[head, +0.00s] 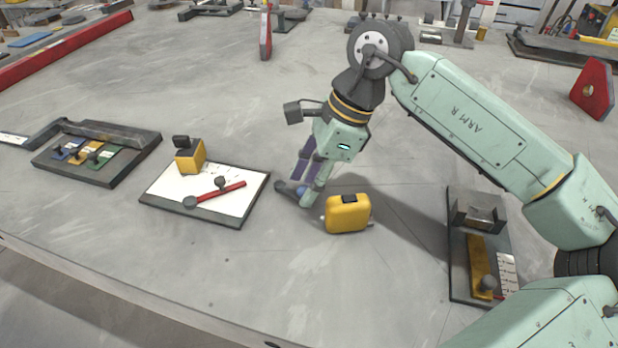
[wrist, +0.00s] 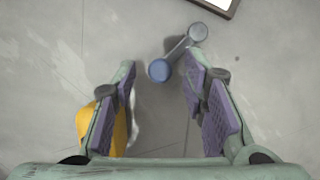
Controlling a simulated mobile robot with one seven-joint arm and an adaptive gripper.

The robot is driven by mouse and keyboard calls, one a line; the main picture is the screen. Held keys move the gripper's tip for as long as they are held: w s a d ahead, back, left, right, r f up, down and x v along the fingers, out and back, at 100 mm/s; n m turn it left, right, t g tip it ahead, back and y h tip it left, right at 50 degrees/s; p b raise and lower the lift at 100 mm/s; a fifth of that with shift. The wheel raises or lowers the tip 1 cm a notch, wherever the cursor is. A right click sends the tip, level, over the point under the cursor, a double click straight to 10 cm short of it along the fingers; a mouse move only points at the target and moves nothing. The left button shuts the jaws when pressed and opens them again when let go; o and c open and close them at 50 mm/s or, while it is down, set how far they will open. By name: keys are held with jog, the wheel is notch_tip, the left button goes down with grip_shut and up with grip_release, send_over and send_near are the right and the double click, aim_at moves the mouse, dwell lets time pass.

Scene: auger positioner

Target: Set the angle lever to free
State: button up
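No label in view tells me which part is the angle lever. A short grey lever-like link (head: 285,187) with a blue round end lies on the table by my gripper (head: 310,185). In the wrist view the link (wrist: 181,50) points its blue end between the fingertips of my gripper (wrist: 160,76), which are wide apart and not touching it. A red bar with a dark knob (head: 220,190) lies across a white plate (head: 165,188) to the left. A yellow slider-like bar (head: 480,262) with a knob is on a dark base (head: 459,265) at the right.
A yellow case (head: 347,214) stands close beside my gripper; it also shows behind the left finger in the wrist view (wrist: 88,125). A yellow block (head: 190,157) stands on the white plate's far edge. A dark tray (head: 105,178) with coloured tabs is far left. Bare table lies in front.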

grip_shut()
dwell(0.5)
dwell(0.3)
